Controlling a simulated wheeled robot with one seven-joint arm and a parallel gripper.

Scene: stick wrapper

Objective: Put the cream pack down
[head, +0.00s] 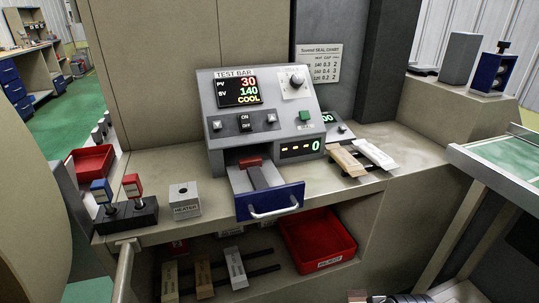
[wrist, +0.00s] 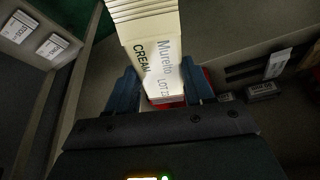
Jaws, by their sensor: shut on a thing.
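The cream pack (wrist: 152,55) is a pale, flat pack printed "CREAM" and "Muretto", with ridges at its upper end. In the wrist view it stands between the two blue fingers of my gripper (wrist: 163,88), which is shut on it. Its lower end is close to the palm. In the head view only the top of my gripper (head: 405,298) shows at the bottom edge, right of centre. A small tan end (head: 357,296) beside it seems to be the held pack. The rest is cut off by the frame.
The test machine (head: 265,120) stands on the bench with its blue-fronted drawer (head: 270,202) pulled out. A tan pack (head: 346,160) and a white pack (head: 376,153) lie right of it. The shelf below holds several packs and a red bin (head: 318,240). A green-topped table (head: 505,155) stands right.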

